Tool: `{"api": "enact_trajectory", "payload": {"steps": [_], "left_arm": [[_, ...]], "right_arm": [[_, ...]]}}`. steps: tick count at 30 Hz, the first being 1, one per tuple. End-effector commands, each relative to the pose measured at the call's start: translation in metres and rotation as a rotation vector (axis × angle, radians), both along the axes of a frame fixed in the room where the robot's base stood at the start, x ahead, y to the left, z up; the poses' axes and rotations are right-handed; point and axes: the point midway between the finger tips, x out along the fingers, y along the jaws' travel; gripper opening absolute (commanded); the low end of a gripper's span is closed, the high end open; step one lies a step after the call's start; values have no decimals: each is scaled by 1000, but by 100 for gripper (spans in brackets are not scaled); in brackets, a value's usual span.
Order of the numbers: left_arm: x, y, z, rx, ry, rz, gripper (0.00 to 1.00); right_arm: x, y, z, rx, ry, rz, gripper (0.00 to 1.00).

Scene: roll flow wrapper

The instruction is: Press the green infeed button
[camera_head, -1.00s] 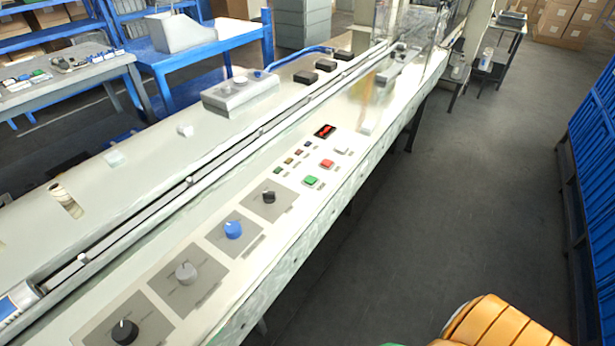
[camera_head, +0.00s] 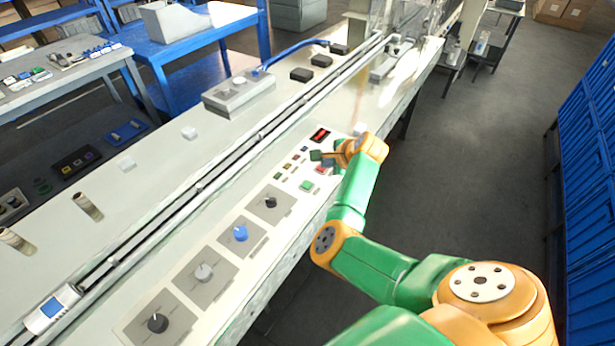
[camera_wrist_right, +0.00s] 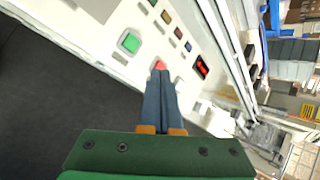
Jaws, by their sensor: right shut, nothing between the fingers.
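The large square green button (camera_head: 307,186) is on the sloping cream control panel, beside a red button (camera_head: 322,169). In the right wrist view the green button (camera_wrist_right: 130,42) is up and left of the fingertips, uncovered. My right gripper (camera_head: 315,156) is above the panel near the red button and partly covers that area. Its dark fingers are together and empty in the right wrist view (camera_wrist_right: 160,78). The tips overlap the red button (camera_wrist_right: 160,65) there; I cannot tell whether they touch it. My left gripper is not in view.
A row of small coloured buttons and a red display (camera_head: 320,135) lie close by. Several knobs, among them a blue knob (camera_head: 240,233), run along the panel toward the front. A conveyor channel (camera_head: 200,188) runs behind. The floor at right is clear.

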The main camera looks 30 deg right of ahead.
Motion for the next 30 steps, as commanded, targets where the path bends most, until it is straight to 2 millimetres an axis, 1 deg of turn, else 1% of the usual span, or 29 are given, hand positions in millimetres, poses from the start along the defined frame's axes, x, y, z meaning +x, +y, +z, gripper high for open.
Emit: {"api": "enact_trajectory", "payload": {"steps": [1, 3, 5, 8, 17, 20, 23, 30], "left_arm": [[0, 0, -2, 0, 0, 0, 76], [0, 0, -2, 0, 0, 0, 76], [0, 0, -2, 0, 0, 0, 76], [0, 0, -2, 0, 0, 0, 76], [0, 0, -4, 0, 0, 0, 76], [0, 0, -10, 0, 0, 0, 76], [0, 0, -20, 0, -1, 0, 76], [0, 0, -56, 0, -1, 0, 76]], "right_arm": [[15, 11, 6, 98, -39, -36, 0], [27, 20, 11, 188, -70, -74, 0], [32, 25, 14, 230, -83, -90, 0], [35, 27, 16, 251, -89, -98, 0], [35, 27, 14, 247, -88, -97, 0], [35, 26, 9, 246, -88, -97, 0], [35, 26, 0, 246, -88, -97, 0], [35, 27, -30, 246, -89, -97, 0]]}}
